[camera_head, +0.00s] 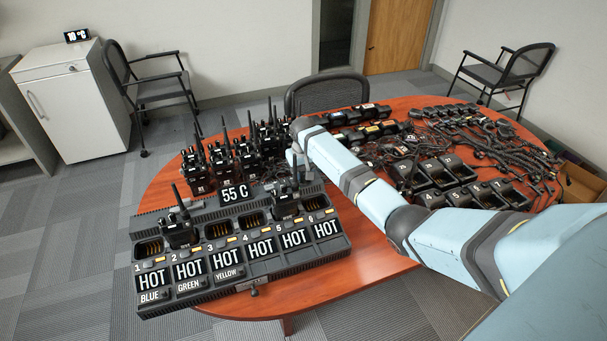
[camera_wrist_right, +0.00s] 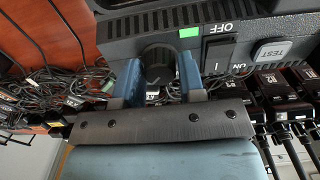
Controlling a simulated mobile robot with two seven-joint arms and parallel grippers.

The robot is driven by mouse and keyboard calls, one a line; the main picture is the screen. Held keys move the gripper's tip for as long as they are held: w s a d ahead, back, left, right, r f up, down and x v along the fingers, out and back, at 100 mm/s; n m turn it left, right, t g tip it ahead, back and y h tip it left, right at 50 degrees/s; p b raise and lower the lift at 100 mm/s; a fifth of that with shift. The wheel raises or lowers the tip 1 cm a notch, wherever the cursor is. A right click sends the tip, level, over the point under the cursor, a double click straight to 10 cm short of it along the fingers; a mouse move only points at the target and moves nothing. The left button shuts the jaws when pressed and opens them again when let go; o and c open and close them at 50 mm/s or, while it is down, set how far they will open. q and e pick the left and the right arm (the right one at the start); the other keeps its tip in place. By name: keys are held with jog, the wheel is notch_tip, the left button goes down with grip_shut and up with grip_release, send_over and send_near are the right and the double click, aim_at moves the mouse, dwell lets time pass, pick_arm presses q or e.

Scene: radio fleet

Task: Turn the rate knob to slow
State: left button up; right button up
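In the right wrist view a dark round knob (camera_wrist_right: 158,64), probably the rate knob, is on a grey panel (camera_wrist_right: 115,28). Its scale markings are hidden, so I cannot read its setting. The blue fingers of my right gripper (camera_wrist_right: 158,80) stand on either side of it, close to its edges. I cannot tell whether they press on it. In the head view my right gripper (camera_head: 299,172) is partly hidden by its wrist, at the back of the black multi-slot charger (camera_head: 205,290). My left gripper is not in view.
Beside the knob are a green mark (camera_wrist_right: 189,33), an OFF/ON switch (camera_wrist_right: 217,56) and a TEST button (camera_wrist_right: 269,51). Upright radios (camera_head: 222,165) stand behind the charger. Tangled cables (camera_head: 480,135) and small chargers (camera_head: 445,182) cover the right side of the table (camera_head: 350,235).

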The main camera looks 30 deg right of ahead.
jog(key=shift+c, duration=1)
